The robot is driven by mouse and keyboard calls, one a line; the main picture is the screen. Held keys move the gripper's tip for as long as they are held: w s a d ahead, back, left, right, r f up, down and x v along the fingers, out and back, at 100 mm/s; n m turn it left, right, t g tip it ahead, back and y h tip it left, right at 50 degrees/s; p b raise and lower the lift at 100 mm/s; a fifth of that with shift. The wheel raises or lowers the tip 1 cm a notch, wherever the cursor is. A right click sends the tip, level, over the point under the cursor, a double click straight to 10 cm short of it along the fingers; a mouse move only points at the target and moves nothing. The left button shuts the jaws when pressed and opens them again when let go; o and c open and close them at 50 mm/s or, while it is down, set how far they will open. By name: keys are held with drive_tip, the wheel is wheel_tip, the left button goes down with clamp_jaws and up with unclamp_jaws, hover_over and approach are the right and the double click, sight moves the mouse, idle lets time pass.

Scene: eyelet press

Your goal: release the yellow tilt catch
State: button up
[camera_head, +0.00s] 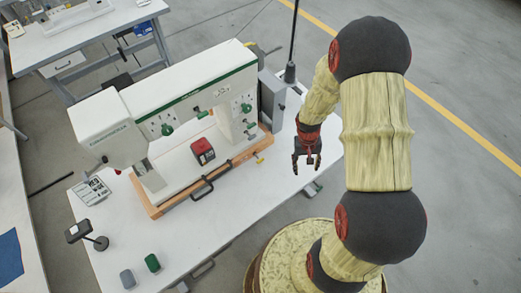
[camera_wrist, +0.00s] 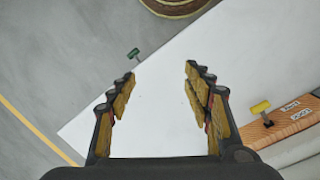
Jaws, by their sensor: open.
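The yellow tilt catch (camera_head: 259,160) is a small tab at the near right corner of the eyelet press's wooden base (camera_head: 227,167). In the wrist view the catch (camera_wrist: 260,107) shows as a yellow block on a dark stem, right of the fingers, beside the wooden edge (camera_wrist: 283,124). My gripper (camera_head: 307,163) hangs to the right of the catch, over the table's right edge area. In the wrist view my gripper (camera_wrist: 160,70) is open and empty, apart from the catch, with bare white table between its fingers.
The white and green press (camera_head: 190,100) stands left of my gripper, with a black handle (camera_head: 202,188) on its base front. A green-ended lever (camera_wrist: 133,54) juts from the table edge. The white table (camera_head: 245,200) is clear at front right.

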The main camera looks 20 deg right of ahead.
drive_tip(key=w+n+t+h+p, duration=0.1)
drive_tip(key=w+n+t+p, duration=0.1)
drive_tip(key=w+n, duration=0.15)
drive_tip(key=n+t+y, duration=0.3)
drive_tip(key=y, duration=0.2)
approach(258, 158)
drive_tip(key=b+x, duration=0.2)
drive_tip(key=x, duration=0.5)
drive_tip(key=shift+f+b, duration=0.35)
drive_tip(key=shift+b, duration=0.05)
drive_tip(key=shift+c, duration=1)
drive_tip(key=c, duration=0.8)
drive_tip(key=shift+c, duration=0.4)
